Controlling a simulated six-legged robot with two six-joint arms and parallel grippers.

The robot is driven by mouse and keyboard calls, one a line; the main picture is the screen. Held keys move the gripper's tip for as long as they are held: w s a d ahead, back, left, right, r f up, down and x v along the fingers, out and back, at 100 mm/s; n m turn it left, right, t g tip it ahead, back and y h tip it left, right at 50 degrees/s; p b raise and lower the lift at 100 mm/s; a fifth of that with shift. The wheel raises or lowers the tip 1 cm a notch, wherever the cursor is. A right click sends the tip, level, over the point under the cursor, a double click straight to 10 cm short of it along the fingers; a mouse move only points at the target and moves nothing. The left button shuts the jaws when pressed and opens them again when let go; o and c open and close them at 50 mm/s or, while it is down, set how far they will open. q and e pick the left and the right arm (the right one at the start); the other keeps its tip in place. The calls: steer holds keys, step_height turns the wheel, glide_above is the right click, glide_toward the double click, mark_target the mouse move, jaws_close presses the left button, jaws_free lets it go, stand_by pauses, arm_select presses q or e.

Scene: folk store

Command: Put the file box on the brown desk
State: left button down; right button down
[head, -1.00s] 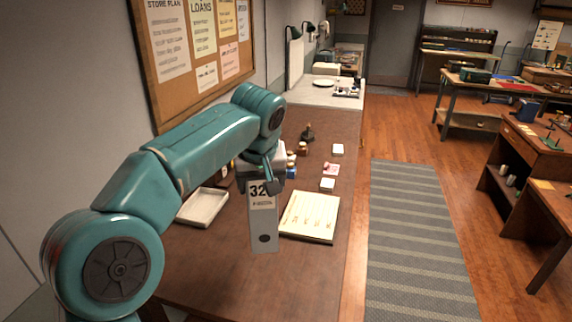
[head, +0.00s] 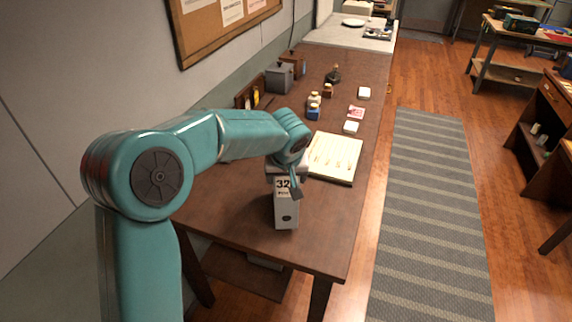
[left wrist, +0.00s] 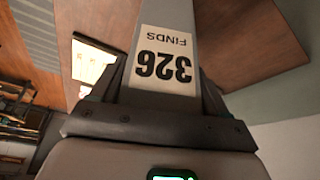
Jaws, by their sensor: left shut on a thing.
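The file box (head: 286,211) is grey with a white label and a dark finger hole near its bottom. In the left wrist view the file box (left wrist: 166,62) shows its label "326 FINDS" between the fingers. My left gripper (head: 287,184) is shut on its upper part and holds it upright. The brown desk (head: 235,222) lies under and around it. The box's bottom appears at or close to the desk top near the front end; I cannot tell whether it touches. My right gripper is not in view.
A cream board (head: 334,158) lies just behind the box to the right. Small bottles (head: 314,106), a white box (head: 364,92) and a grey container (head: 279,77) stand farther back. The desk's front end is bare. A striped rug (head: 428,200) lies on the right.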

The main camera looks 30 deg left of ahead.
arm_select(q)
steer(key=shift+s+f, duration=0.1)
steer(key=shift+f, duration=1.2)
jaws_free()
steer(key=shift+s+d, duration=0.1)
